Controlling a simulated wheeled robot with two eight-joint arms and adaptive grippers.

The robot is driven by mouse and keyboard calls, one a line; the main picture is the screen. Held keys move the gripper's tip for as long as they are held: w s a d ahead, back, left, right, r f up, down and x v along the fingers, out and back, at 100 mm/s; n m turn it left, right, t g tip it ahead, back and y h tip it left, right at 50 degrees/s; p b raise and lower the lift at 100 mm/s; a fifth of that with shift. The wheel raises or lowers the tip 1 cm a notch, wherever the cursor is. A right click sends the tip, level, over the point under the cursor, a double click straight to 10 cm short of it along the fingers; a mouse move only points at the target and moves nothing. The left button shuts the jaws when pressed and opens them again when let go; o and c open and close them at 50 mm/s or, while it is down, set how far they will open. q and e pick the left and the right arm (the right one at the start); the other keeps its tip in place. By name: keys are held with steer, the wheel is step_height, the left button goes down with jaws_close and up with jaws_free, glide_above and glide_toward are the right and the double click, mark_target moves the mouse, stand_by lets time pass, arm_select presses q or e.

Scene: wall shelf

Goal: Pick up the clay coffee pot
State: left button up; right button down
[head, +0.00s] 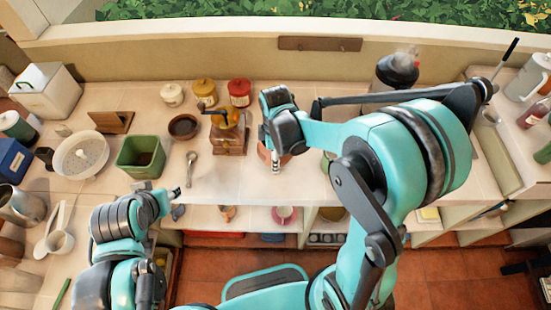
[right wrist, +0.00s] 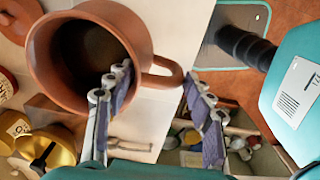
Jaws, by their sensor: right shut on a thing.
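The clay coffee pot (right wrist: 140,28) is reddish brown, with a wide open mouth and a loop handle, in the right wrist view. In the head view only slivers of the pot (head: 264,153) show behind my right gripper (head: 276,160) on the counter.
A wooden coffee grinder (head: 230,138) stands just left of the pot. Several lidded jars (head: 239,92), a dark bowl (head: 183,127) and a green square pot (head: 141,157) stand further left. Open shelf compartments (head: 285,216) lie below the counter. A dark kettle (head: 397,72) stands behind my right arm.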

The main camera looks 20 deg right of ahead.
steer(key=shift+r+p, duration=0.65)
steer(key=shift+r, duration=2.9)
steer(key=c, duration=1.6)
jaws_free()
jaws_close()
